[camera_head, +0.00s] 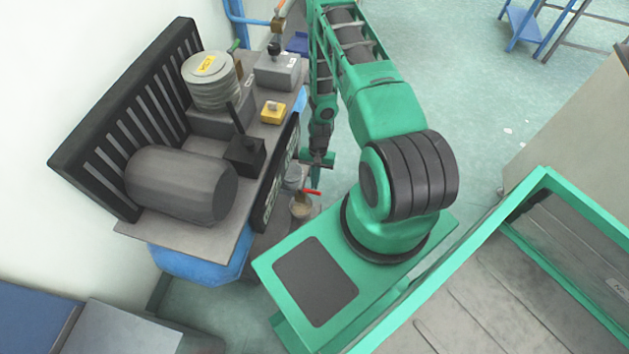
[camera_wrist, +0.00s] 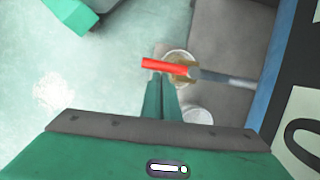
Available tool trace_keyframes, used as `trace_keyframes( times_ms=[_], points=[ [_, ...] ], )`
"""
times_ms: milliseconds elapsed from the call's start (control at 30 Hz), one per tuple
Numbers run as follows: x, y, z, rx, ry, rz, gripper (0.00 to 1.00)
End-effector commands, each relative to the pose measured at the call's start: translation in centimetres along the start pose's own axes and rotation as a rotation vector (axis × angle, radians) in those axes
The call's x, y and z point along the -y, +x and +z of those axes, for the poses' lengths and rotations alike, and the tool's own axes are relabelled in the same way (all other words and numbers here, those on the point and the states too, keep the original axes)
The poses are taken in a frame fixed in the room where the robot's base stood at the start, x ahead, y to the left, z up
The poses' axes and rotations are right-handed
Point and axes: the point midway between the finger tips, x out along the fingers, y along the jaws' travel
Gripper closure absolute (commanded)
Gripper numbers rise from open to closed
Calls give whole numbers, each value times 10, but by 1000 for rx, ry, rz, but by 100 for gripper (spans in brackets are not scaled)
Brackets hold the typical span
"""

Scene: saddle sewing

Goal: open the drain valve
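The drain valve shows as a red lever handle (camera_head: 312,191) low beside the machine. In the wrist view the red handle (camera_wrist: 165,66) points left from a grey pipe (camera_wrist: 225,78) that comes in from the right. My gripper (camera_head: 317,172) hangs just above the handle in the head view. In the wrist view the narrow green fingers of my gripper (camera_wrist: 161,80) lie close together, with no clear gap between them. Their tips end just below the handle in the picture. I cannot tell whether they touch it. Nothing shows held.
A small container with brownish contents (camera_head: 300,208) stands under the valve. The machine's bench (camera_head: 190,243) carries a dark motor (camera_head: 182,184), a grey ribbed stack (camera_head: 212,82) and a yellow block (camera_head: 273,111). A blue tank (camera_head: 200,265) sits below. Floor left of the handle is clear.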

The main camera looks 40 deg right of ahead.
Motion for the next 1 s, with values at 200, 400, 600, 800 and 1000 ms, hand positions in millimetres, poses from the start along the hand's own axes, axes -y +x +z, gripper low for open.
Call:
trace_keyframes(
  times_ms=[200,400,600,800,1000],
  points=[
    [-2,2,8,27,-3,5,100],
    [-5,-12,-21,9,-3,2,100],
    [-6,-51,-29,3,-3,1,100],
    [-4,-87,-29,1,-8,2,100],
    [-4,-110,-30,0,-8,2,100]
  ],
)
